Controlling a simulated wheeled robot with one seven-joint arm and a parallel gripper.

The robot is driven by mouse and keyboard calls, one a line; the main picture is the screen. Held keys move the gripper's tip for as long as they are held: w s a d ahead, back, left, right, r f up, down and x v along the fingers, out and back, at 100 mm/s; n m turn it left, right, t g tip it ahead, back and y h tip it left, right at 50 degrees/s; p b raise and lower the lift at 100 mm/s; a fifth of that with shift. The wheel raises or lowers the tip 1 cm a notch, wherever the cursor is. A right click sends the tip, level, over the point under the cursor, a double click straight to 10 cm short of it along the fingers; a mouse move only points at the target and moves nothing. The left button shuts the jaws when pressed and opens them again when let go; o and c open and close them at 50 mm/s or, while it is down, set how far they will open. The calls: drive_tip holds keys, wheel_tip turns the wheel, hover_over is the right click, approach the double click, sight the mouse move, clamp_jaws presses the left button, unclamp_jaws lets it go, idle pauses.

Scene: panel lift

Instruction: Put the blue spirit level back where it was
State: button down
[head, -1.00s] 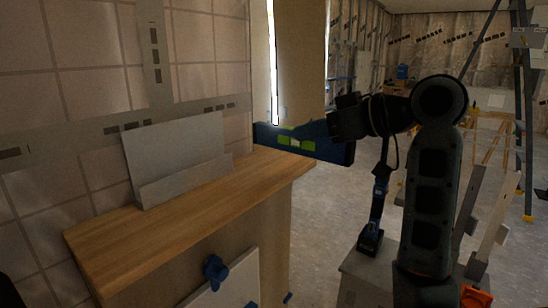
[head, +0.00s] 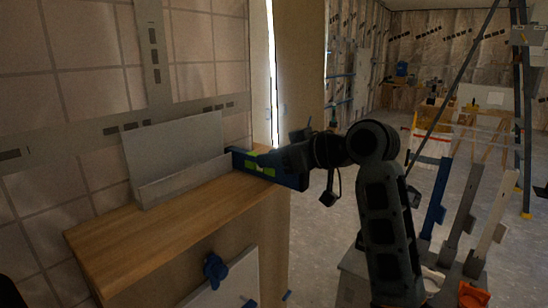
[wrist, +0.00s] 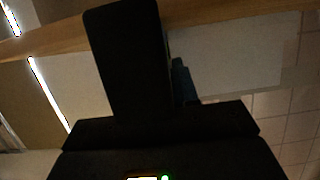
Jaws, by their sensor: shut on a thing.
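The blue spirit level (head: 240,160), with green vials, is held near the right end of the wooden counter (head: 150,235) in the head view. Its left end is close to the grey tray's right end, and its right end reaches past the counter's corner. I cannot tell if it touches the wood. My gripper (head: 284,162) is shut on the level near its middle. In the wrist view my dark gripper (wrist: 130,60) fills the centre and hides most of the level.
A grey panel (head: 175,145) stands in the grey tray (head: 185,180) on the counter, against the tiled wall. A blue knob (head: 214,270) is on the white board below. At right stand a blue post (head: 434,200) and an orange item (head: 472,294).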

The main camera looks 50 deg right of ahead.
drive_tip(key=shift+f, duration=0.2)
drive_tip(key=c, duration=0.8)
unclamp_jaws()
drive_tip(key=shift+c, duration=0.2)
drive_tip(key=shift+r, duration=0.15)
drive_tip(key=shift+s+r, duration=0.1)
drive_tip(key=shift+s, duration=0.1)
drive_tip(key=v, duration=1.1)
drive_tip(key=shift+s, duration=0.3)
